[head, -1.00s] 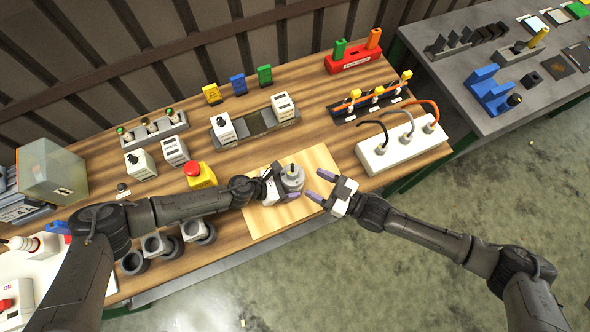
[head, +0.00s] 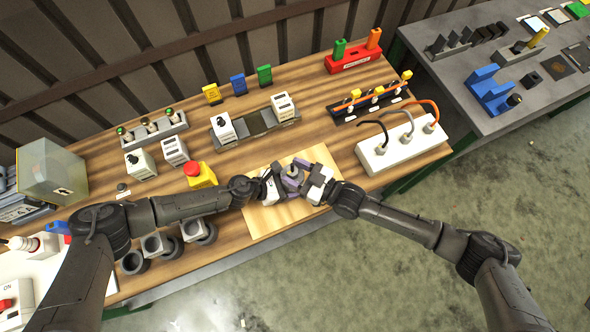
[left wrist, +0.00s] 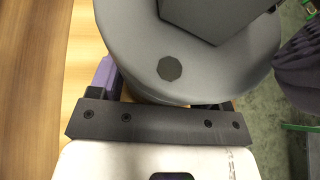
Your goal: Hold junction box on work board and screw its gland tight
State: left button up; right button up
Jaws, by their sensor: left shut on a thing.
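The junction box (left wrist: 130,40) is a round grey body, seen close up in the left wrist view, with a dark grey block-like part (left wrist: 205,15) on top. In the head view it is mostly hidden between my grippers, above the pale wooden work board (head: 262,222). My left gripper (head: 275,186) is shut on the box from the left. The gland (head: 293,172) shows as a small grey piece on top. My right gripper (head: 297,174) has its purple fingers apart, one on each side of the gland. Whether they touch it cannot be told.
A red push button on a yellow box (head: 200,176) stands left of the board. A white block with cables (head: 400,150) stands to the right. Grey ring-like parts (head: 155,245) lie along the front edge. The board's front part is clear.

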jog(key=c, duration=0.8)
jog(key=shift+s+a+r+m+t, duration=0.15)
jog(key=shift+a+m+t, duration=0.2)
jog(key=shift+t, duration=0.25)
jog(key=shift+d+m+t+h, duration=0.1)
jog(key=shift+m+t+h, duration=0.2)
jog(key=shift+m+h, duration=0.1)
jog(key=shift+d+h, duration=0.1)
jog(key=shift+h, duration=0.2)
jog(key=o, duration=0.9)
jog(key=shift+d, duration=0.1)
jog(key=shift+o, duration=0.2)
jog(key=v, duration=1.2)
jog(key=shift+f, duration=0.2)
